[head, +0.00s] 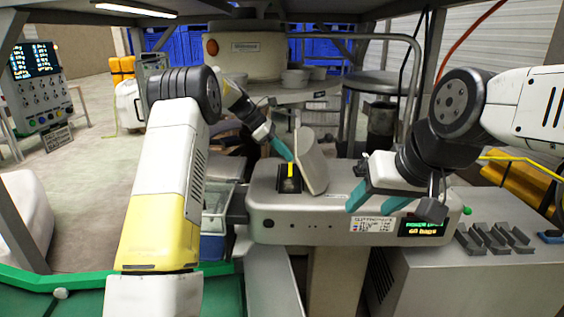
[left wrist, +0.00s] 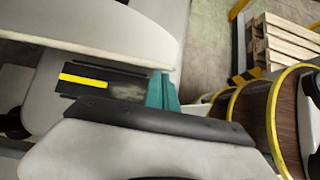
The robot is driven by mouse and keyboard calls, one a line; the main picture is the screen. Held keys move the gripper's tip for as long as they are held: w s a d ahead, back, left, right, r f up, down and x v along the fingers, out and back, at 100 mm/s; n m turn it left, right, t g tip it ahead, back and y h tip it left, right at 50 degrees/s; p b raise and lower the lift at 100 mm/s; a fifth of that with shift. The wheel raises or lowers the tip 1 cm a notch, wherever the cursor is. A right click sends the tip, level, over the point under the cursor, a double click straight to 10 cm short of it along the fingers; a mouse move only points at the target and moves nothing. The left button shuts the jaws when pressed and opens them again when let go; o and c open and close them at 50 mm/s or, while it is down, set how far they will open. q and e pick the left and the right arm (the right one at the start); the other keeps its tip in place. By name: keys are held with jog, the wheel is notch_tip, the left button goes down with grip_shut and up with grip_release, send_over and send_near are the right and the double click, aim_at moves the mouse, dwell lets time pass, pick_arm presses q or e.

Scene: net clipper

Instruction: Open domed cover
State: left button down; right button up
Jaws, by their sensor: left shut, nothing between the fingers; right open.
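The domed cover (head: 312,160) is a pale lid on the grey-white clipper machine (head: 325,215). It stands raised, leaning over to the right, and bares a dark slot with a yellow strip (head: 291,170). My left gripper (head: 288,156) is shut and empty, with its teal fingertips at the cover's upper left edge. In the left wrist view the cover (left wrist: 110,32) spans the top, and the fingertips (left wrist: 163,92) are close against its edge; I cannot tell if they touch. The yellow strip (left wrist: 83,80) shows there too. My right gripper (head: 367,206) is open and empty over the machine's right part.
A lit display (head: 422,228) is on the machine's right front, with dark metal brackets (head: 494,239) beside it. A curved metal rail (head: 412,75) and a round table (head: 270,95) stand behind. A control panel (head: 40,100) stands at far left.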

pick_arm(q)
jog(key=d+r+y, duration=0.1)
jog(key=d, duration=0.2)
jog(key=d+y, duration=0.2)
jog(key=d, duration=0.2)
jog(key=d+r+y, duration=0.1)
jog(key=d+y, duration=0.1)
jog(key=d, duration=0.2)
jog(key=shift+r, duration=0.35)
jog(key=shift+d+f, duration=0.1)
jog(key=shift+d, duration=0.8)
